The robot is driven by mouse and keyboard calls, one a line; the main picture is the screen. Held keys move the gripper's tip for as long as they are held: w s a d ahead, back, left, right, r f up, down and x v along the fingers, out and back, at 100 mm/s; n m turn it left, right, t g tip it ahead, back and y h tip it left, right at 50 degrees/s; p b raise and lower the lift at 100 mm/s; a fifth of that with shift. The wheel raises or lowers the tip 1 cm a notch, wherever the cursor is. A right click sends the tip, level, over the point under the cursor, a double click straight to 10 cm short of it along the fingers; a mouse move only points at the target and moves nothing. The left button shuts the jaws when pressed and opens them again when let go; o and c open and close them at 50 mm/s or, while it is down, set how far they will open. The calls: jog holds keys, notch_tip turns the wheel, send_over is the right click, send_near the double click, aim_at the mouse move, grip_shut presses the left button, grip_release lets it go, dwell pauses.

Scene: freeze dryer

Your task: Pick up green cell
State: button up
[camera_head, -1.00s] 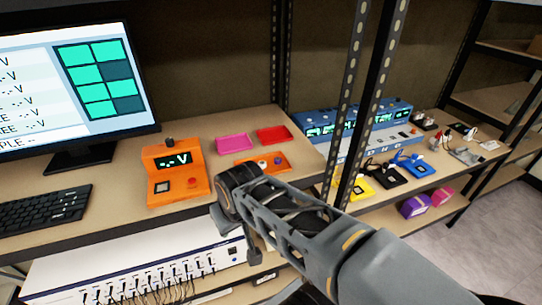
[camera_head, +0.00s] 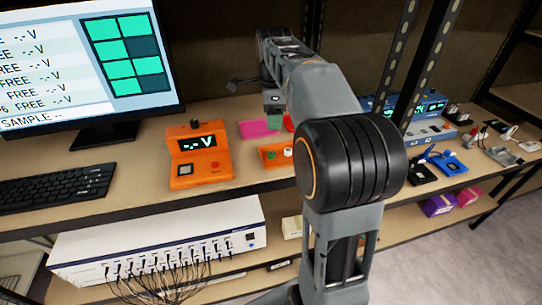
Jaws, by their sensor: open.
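A small green piece (camera_head: 271,156), possibly the green cell, shows in the low orange holder (camera_head: 264,162) on the bench, with a pale round piece (camera_head: 288,152) beside it. A dull green patch (camera_head: 274,122) shows just below the end of my arm, over the pink tray; I cannot tell what it is. My gripper (camera_head: 254,93) is open, above and behind the orange holder. It is seen small and partly hidden by my own arm. No cell is visible between its fingers.
An orange meter (camera_head: 199,160) showing "-.- V" stands left of the holder. A pink tray (camera_head: 257,129) lies behind it. A monitor (camera_head: 80,65) and keyboard (camera_head: 55,187) are at the left. A dark shelf post (camera_head: 425,60) rises at the right, near blue devices (camera_head: 430,105).

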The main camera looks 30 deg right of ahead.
aim_at(272, 153)
jog(key=f, duration=1.2)
jog(key=shift+a, duration=0.25)
jog(key=shift+c, duration=0.3)
jog(key=c, duration=0.9)
jog(key=shift+r, duration=0.1)
jog(key=shift+c, duration=0.2)
